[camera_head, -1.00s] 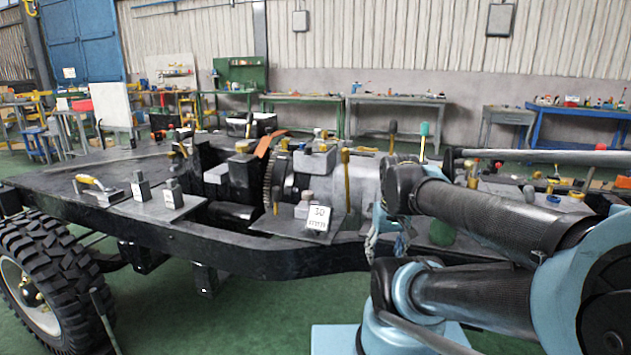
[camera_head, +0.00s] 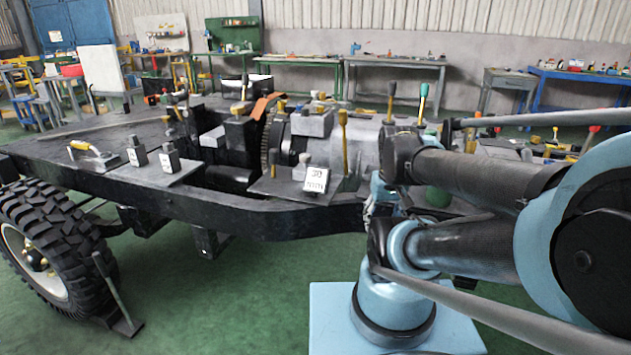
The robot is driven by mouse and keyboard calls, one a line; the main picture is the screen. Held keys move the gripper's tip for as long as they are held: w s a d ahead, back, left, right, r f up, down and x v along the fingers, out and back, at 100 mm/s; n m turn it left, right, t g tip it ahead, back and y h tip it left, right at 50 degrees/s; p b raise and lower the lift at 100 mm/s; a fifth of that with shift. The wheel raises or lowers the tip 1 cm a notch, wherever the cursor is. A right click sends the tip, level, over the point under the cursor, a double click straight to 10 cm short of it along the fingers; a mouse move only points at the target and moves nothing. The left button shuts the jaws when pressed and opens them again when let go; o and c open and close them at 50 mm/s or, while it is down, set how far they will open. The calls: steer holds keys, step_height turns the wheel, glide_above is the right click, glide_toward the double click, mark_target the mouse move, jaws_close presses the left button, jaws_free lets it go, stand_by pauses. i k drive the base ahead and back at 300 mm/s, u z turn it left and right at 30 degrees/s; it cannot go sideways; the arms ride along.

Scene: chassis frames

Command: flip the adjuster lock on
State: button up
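The adjuster lock cannot be singled out; several levers and small fittings stand on the black chassis frame (camera_head: 285,222). Among them are a yellow-handled upright lever (camera_head: 344,140), a green-tipped lever (camera_head: 422,100), and two small dark grey upright blocks, one at left (camera_head: 137,152) and one at right (camera_head: 169,158), on a grey plate. A white label card (camera_head: 316,180) stands at the frame's near edge. My arm folds in from the right, its wrist over the near side of the chassis. My gripper is mostly hidden around the wrist, and its fingers cannot be made out.
A black tyre (camera_head: 42,255) is at the left, with a dark upright bar beside it. A handled trowel-like tool (camera_head: 92,153) lies on the frame's left part. Workbenches line the back wall. Green floor is open in front of the chassis.

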mark_target(273, 152)
steer(key=z, duration=0.3)
steer(key=k, duration=0.95)
steer(key=u, duration=0.3)
steer(key=i, duration=0.5)
